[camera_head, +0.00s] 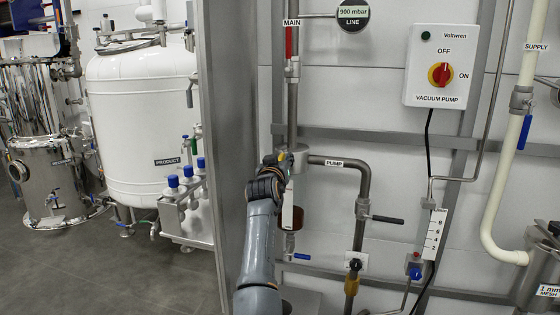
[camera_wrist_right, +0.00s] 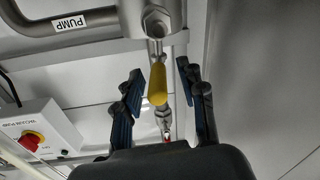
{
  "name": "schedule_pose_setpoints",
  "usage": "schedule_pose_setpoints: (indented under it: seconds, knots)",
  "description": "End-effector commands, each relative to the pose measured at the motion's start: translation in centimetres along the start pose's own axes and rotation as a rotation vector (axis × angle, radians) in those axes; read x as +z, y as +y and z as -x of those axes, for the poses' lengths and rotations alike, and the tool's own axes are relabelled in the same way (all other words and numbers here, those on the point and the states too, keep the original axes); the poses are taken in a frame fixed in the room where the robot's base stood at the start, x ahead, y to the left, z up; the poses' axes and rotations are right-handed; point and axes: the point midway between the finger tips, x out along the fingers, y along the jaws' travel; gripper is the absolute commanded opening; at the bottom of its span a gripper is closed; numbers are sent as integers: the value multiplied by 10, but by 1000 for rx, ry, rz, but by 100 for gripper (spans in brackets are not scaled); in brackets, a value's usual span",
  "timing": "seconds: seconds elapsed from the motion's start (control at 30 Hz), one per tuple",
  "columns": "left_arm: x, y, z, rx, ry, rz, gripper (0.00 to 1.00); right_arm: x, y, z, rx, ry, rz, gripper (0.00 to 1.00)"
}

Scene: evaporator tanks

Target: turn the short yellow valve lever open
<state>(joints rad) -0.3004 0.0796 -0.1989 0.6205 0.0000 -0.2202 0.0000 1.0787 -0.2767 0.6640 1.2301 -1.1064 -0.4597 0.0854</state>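The short yellow valve lever (camera_wrist_right: 158,84) shows in the right wrist view. It hangs from a metal valve body (camera_wrist_right: 158,22) on the pipe and points towards the gripper. My right gripper (camera_wrist_right: 160,75) is open, with one dark blue finger on each side of the lever. I see a gap on both sides, so neither finger seems to touch it. In the head view my right gripper (camera_head: 283,164) is at the vertical pipe, beside the PUMP branch, and it mostly hides the lever. My left gripper is not in view.
The PUMP pipe (camera_head: 342,164) leaves to the right of the gripper. A red-handled valve (camera_head: 289,42) is above, and a blue lever (camera_head: 301,256) is below. A metal post (camera_head: 231,150) stands close to the left. The vacuum pump switch box (camera_head: 440,66) is on the wall at right.

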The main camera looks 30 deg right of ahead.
Motion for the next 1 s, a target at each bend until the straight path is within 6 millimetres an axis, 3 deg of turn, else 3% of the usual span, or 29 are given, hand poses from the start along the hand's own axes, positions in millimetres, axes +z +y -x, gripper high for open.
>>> schedule_pose_setpoints:
  seconds: [0.23,0.5,0.7,1.0]
  knots:
    - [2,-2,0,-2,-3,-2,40,-12,3,0,2,1,-2,40]
    - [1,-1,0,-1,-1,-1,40,-64,13,0,1,3,-1,40]
    - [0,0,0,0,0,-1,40,-91,17,-1,0,1,0,40]
    - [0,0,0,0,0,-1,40,-98,19,0,0,-1,1,40]
